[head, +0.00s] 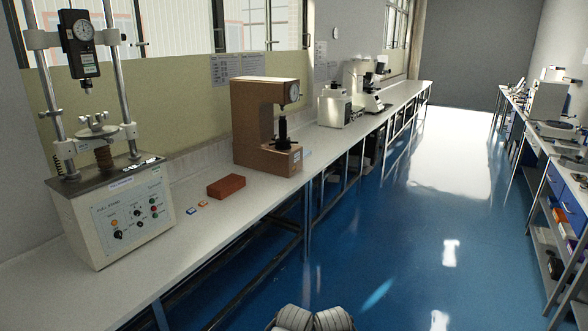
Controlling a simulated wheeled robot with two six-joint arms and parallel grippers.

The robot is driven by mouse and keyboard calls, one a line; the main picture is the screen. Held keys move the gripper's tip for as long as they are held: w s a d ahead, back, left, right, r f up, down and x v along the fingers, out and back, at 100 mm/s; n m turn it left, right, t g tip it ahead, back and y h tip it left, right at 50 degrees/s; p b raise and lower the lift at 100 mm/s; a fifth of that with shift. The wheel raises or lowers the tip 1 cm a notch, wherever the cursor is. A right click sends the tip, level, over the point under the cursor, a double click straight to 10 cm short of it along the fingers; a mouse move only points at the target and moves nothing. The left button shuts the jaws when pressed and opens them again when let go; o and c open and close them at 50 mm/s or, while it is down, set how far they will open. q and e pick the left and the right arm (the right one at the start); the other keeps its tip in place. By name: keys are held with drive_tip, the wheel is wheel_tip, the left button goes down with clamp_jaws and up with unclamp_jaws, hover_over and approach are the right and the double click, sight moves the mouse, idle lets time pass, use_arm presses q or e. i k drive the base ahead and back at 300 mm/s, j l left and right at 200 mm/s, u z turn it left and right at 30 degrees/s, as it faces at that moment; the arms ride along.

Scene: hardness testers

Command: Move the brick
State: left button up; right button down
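A red-brown brick (226,187) lies flat on the long white bench (262,200) along the left wall. It sits between a force tester on the left and a brown hardness tester on the right, apart from both.
The force tester (118,215) has tall posts and a dial gauge. Two small blocks (197,206) lie left of the brick. The brown hardness tester (258,125) and other instruments (335,106) stand farther along. The blue floor (400,240) is clear, with another bench (540,135) at right.

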sight(220, 189)
drive_tip(key=i+z, duration=0.15)
drive_tip(key=i, duration=0.75)
drive_tip(key=i+j+z, duration=0.2)
drive_tip(key=i, duration=0.7)
drive_tip(key=i+l, duration=0.1)
drive_tip(key=i, duration=0.6)
drive_tip(key=i+u, duration=0.35)
drive_tip(key=i+l+u, duration=0.1)
drive_tip(key=u, duration=0.25)
drive_tip(key=i+u, duration=0.15)
drive_tip(key=u, duration=0.3)
drive_tip(key=i+u, duration=0.15)
drive_tip(key=u, duration=0.25)
drive_tip(key=i+l+u, duration=0.15)
drive_tip(key=u, duration=0.3)
drive_tip(key=i+l+u, duration=0.15)
drive_tip(key=u, duration=0.25)
drive_tip(key=i+l+u, duration=0.15)
drive_tip(key=u, duration=0.15)
drive_tip(key=i+l+u, duration=0.25)
drive_tip(key=k+j, duration=0.1)
